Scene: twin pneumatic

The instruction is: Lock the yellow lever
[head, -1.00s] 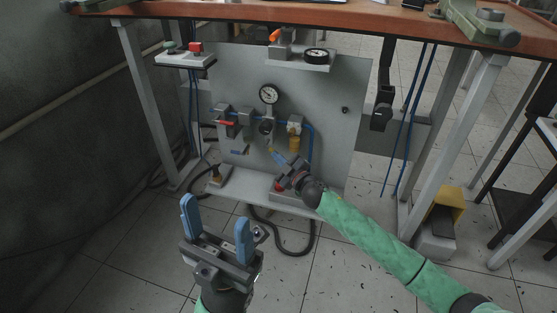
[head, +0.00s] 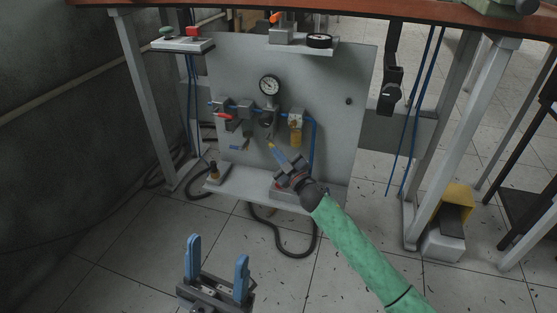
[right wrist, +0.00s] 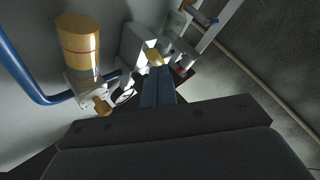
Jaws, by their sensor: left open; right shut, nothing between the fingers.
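A small yellow piece (head: 270,145), which looks like the yellow lever, shows on the grey panel below the row of valves in the head view. It also shows in the right wrist view (right wrist: 153,56), just beyond the fingertips. My right gripper (head: 276,153) is shut and empty, its blue fingers pointing up at this piece. In the right wrist view its shut fingers (right wrist: 158,72) nearly reach or touch the piece; I cannot tell which. My left gripper (head: 217,250) is open and empty, low in front of the panel.
A red lever (head: 222,116) is on the left of the valve row. A round gauge (head: 269,85) is above, and an amber bowl (head: 296,132) hangs at the right. A blue tube (head: 313,140) runs down beside it. A grey shelf (head: 240,186) juts out below. A yellow pedal (head: 457,200) stands on the floor.

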